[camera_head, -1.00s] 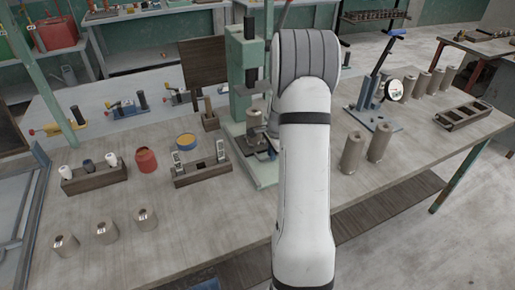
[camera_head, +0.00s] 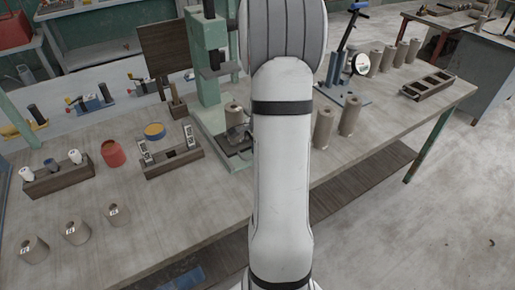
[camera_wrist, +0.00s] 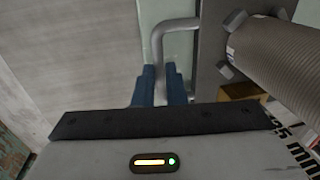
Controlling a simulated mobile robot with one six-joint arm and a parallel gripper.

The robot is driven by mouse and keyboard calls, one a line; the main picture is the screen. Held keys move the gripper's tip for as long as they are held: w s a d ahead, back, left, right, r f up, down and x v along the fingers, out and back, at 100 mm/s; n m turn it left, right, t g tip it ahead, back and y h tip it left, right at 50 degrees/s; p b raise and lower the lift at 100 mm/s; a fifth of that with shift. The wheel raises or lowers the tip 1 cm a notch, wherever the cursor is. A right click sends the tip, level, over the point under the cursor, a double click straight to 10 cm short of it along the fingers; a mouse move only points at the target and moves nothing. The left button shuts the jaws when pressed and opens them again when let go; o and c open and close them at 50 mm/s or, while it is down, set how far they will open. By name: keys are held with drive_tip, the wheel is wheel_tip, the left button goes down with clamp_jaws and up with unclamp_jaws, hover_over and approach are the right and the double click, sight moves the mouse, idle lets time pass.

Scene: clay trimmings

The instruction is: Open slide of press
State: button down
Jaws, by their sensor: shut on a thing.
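The green press (camera_head: 207,75) stands on the bench just left of my arm in the head view. A grey-brown cylinder (camera_head: 235,114) sits on its slide, low and to the right of the dark ram. In the wrist view, my gripper (camera_wrist: 160,75) has its blue fingers shut on the slide's bent grey bar handle (camera_wrist: 157,38). The slide's dark plate (camera_wrist: 212,50) lies right of the handle, and the ribbed cylinder (camera_wrist: 280,58) stands on it. My arm hides the gripper and handle in the head view.
A wooden rack with two upright labelled pieces (camera_head: 172,162) and a red jar (camera_head: 112,153) stand left of the press. Two cylinders (camera_head: 325,126) and a blue stand with a dial (camera_head: 345,97) are right of my arm. Bare bench top lies in front of the rack.

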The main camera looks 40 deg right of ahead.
drive_tip(key=c, duration=1.5)
unclamp_jaws()
drive_tip(key=r, duration=0.2)
drive_tip(key=s+r, duration=0.1)
drive_tip(key=r, duration=0.4)
drive_tip(key=shift+s+r, duration=0.2)
drive_tip(key=shift+r, duration=0.15)
drive_tip(key=shift+a, duration=0.15)
